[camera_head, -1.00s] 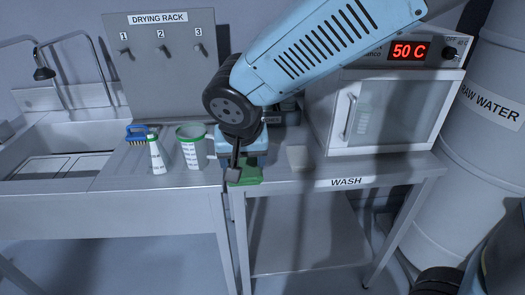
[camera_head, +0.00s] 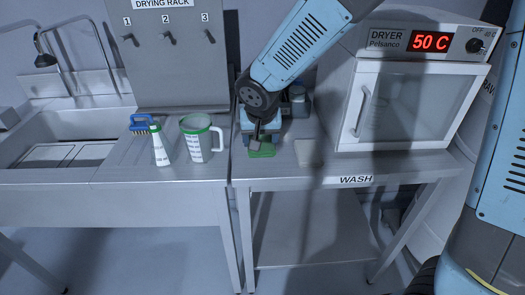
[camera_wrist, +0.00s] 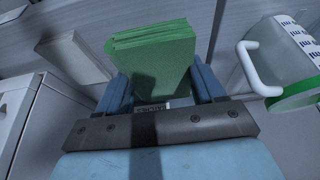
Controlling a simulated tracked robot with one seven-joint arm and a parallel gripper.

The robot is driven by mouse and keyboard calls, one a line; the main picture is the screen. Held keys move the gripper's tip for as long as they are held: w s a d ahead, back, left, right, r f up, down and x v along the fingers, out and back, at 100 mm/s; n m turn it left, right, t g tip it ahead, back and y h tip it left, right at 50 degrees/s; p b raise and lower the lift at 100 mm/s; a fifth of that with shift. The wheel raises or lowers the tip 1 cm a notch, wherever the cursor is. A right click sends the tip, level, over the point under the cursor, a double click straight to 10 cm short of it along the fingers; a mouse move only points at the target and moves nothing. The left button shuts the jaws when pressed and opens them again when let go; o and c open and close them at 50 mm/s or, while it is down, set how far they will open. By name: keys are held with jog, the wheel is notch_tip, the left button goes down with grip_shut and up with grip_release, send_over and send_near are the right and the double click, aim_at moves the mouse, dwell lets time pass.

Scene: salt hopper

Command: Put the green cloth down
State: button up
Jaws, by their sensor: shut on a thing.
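The green cloth (camera_head: 263,150) is a folded pad. In the head view it is at the front left of the table marked WASH (camera_head: 358,180), at or just above its top; I cannot tell whether it touches. My gripper (camera_head: 256,143) is over it, pointing down. In the wrist view the cloth (camera_wrist: 155,55) sits between the two blue fingers of my gripper (camera_wrist: 165,88), which is shut on it. Part of the cloth is hidden by my gripper in the head view.
A pale block (camera_head: 307,153) lies right of the cloth. The dryer (camera_head: 408,100) stands behind right.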

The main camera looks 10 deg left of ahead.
aim_at(262, 160)
jog(key=w+f, duration=0.1)
jog(key=f, duration=0.1)
jog(key=w+f, duration=0.2)
jog(key=shift+a+f, duration=0.1)
jog(key=shift+f, duration=1.3)
jog(key=shift+f, duration=0.25)
